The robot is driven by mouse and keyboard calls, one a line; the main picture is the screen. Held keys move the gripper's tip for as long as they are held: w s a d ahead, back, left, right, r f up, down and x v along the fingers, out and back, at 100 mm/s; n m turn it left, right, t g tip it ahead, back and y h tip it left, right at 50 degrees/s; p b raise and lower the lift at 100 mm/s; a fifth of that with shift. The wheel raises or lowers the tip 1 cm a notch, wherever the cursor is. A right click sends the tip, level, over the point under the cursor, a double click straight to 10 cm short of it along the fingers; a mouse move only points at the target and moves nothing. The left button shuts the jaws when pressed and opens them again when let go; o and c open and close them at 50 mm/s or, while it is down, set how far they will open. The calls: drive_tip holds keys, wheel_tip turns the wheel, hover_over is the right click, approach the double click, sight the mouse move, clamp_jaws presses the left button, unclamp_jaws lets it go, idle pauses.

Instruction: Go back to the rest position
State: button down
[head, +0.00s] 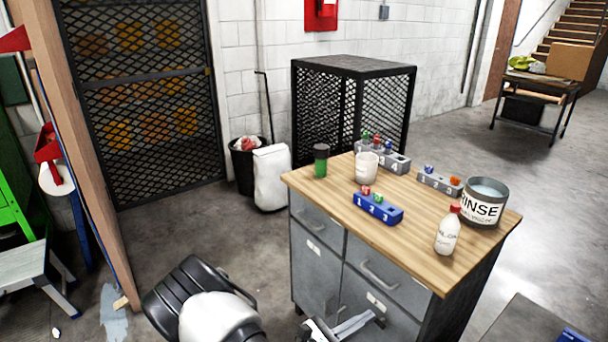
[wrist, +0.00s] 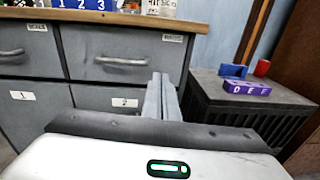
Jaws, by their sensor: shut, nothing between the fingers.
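My gripper (head: 362,322) is low at the bottom of the head view, in front of the grey drawer cabinet (head: 318,252). In the wrist view my gripper (wrist: 160,80) shows its two fingers together with nothing between them. They point toward the cabinet's drawer fronts (wrist: 115,60). Whether the fingertips touch the cabinet I cannot tell. Part of my arm shows at the bottom of the head view.
The wooden top (head: 410,235) holds a blue numbered block (head: 378,207), a white bottle (head: 447,232), a RINSE can (head: 484,202), a white cup (head: 366,168) and a green-based jar (head: 321,160). A dark cabinet (wrist: 245,100) bearing a purple block (wrist: 234,87) stands right. Open floor lies left.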

drive_tip(key=s+a+r+m+g+y, duration=0.1)
drive_tip(key=s+r+m+y, duration=0.45)
drive_tip(key=r+m, duration=0.4)
drive_tip(key=s+a+r+m+g+y, duration=0.1)
drive_tip(key=s+r+m+y, duration=0.5)
drive_tip(key=r, duration=0.7)
drive_tip(key=s+a+r+m+g+y, duration=0.15)
drive_tip(key=s+r+m+y, duration=0.25)
drive_tip(key=s+r+m, duration=0.55)
wheel_tip(320, 180, up, 18)
drive_tip(key=w+n+p, duration=0.1)
drive_tip(key=w+p, duration=0.1)
drive_tip(key=p, duration=1.4)
drive_tip(key=shift+w, duration=0.2)
drive_tip(key=shift+a, duration=0.1)
